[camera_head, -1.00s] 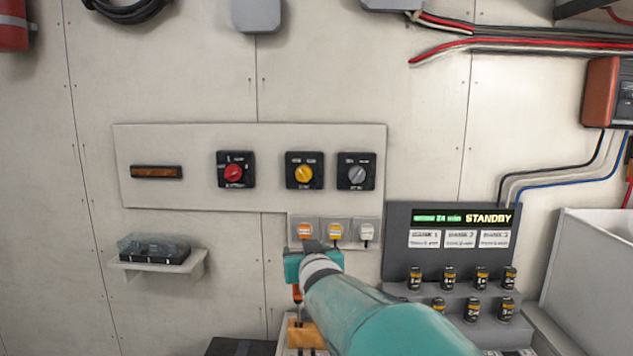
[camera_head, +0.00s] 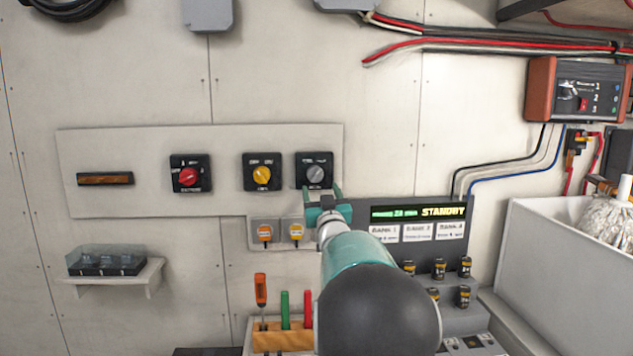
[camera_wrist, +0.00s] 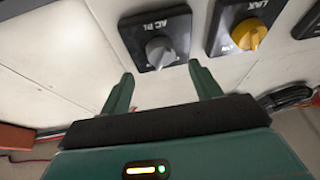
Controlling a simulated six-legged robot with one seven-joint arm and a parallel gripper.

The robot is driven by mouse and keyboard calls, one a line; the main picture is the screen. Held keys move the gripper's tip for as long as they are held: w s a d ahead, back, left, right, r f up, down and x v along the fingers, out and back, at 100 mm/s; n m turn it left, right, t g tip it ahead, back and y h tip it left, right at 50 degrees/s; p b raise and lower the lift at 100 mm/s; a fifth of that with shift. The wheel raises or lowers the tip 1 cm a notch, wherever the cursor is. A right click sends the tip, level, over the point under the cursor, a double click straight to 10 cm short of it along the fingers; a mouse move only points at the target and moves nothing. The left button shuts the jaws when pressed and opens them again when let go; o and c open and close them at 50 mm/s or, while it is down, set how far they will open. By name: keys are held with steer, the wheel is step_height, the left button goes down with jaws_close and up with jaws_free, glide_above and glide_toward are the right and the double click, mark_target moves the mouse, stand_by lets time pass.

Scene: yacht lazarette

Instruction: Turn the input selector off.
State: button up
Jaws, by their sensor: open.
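Three rotary selectors on black square plates sit on a pale wall panel (camera_head: 222,150): a red knob (camera_head: 187,177), a yellow knob (camera_head: 262,175) and a grey knob (camera_head: 316,174). I cannot read which one is named input selector. My gripper (camera_head: 322,194) is open just below the grey knob's plate. In the wrist view my gripper (camera_wrist: 161,72) has its two fingers apart and empty, with the grey knob (camera_wrist: 160,52) just beyond the gap between them. Its plate label starts with "AC". The yellow knob (camera_wrist: 249,33) is to the right there. I see no contact with a knob.
Small orange and yellow switches (camera_head: 280,232) sit below the panel, left of my gripper. A standby display unit (camera_head: 455,213) is close at right. A red-and-grey box (camera_head: 575,92) hangs at upper right above a white bin (camera_head: 545,255). A tool rack (camera_head: 283,338) stands below.

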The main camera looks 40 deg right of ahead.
mark_target(316, 178)
steer(key=x, duration=0.5)
steer(key=shift+w+d, duration=0.15)
steer(key=shift+w, duration=0.2)
steer(key=shift+r, duration=0.1)
steer(key=c, duration=1)
steer(key=shift+o, duration=0.2)
